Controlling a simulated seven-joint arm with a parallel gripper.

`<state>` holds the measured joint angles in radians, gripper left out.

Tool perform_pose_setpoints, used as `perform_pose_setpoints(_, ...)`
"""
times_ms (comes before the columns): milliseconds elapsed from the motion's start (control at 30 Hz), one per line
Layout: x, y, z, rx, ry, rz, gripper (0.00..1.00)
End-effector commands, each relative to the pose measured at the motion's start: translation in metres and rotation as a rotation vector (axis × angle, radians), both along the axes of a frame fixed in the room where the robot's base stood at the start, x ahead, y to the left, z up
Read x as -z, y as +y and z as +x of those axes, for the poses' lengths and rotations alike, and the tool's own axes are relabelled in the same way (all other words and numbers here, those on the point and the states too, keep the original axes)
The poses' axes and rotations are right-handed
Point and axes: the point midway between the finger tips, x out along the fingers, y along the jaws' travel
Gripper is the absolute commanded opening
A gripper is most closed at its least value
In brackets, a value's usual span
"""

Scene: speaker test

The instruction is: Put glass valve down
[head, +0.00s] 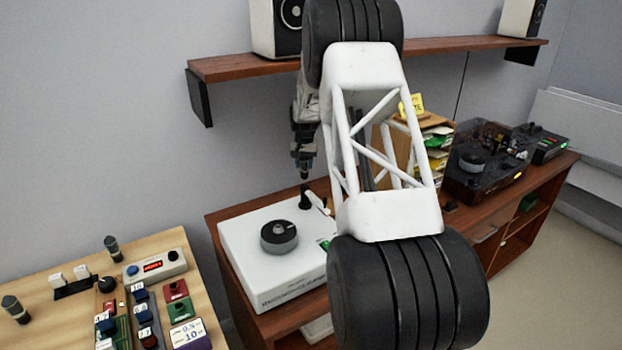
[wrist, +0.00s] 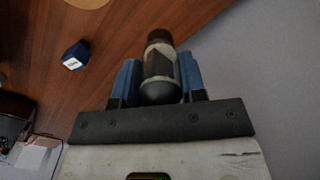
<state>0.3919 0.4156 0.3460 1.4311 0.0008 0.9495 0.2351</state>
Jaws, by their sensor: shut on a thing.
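My gripper (wrist: 159,64) has two blue fingers, in the wrist view, and is shut on a glass valve (wrist: 161,58). The valve is a short cylinder with a brown end, a pale patterned middle and a dark rounded end towards the camera. A reddish-brown wooden surface (wrist: 140,25) shows behind it; I cannot tell whether the valve touches it. In the head view, my arm fills the middle, and its far end hangs near the white turntable; the held valve is not clear there.
A small blue block (wrist: 75,55) lies on the wood. In the head view, a white turntable (head: 240,240) stands on a wooden cabinet (head: 222,215). A dark tape machine (head: 485,165) is at right. A bench (head: 30,285) at left holds several small blocks and two upright dark-topped cylinders (head: 113,249).

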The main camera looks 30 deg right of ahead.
Motion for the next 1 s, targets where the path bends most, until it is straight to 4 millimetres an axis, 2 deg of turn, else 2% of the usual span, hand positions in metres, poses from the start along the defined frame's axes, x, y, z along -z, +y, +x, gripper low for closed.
perform_pose_setpoints(200, 0.026, 0.000, 0.000, 0.000, 0.000, 0.000, 0.14)
perform_pose_setpoints(667, 0.033, 0.000, 0.000, 0.000, -0.001, -0.001, 0.14)
perform_pose_setpoints(1000, 0.064, 0.000, 0.000, 0.000, -0.001, -0.001, 0.14)
